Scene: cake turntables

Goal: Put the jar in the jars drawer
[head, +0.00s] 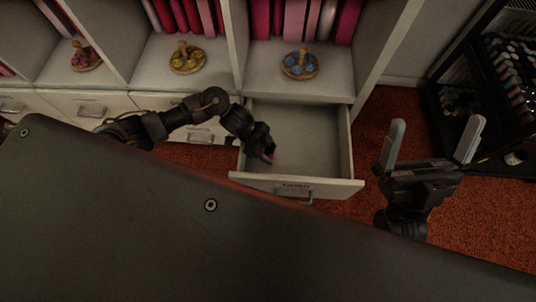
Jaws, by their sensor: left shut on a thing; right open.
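An open drawer (310,185) is pulled out below the shelf unit, with a label and a handle on its front; I cannot read the label. Its visible inside looks empty. My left gripper (268,153) reaches over the drawer's left part from the left and points down. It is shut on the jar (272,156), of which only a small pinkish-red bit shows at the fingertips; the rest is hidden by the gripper. I cannot tell whether the jar touches the drawer floor. My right gripper (438,122) is open and empty, right of the drawer, over the red carpet.
Shut drawers (90,108) line the unit to the left. Small turntables with pink (85,57), yellow (187,58) and blue (299,65) pieces stand on the shelves beneath red books. A black rack (490,90) with bottles stands right. My own dark body fills the front.

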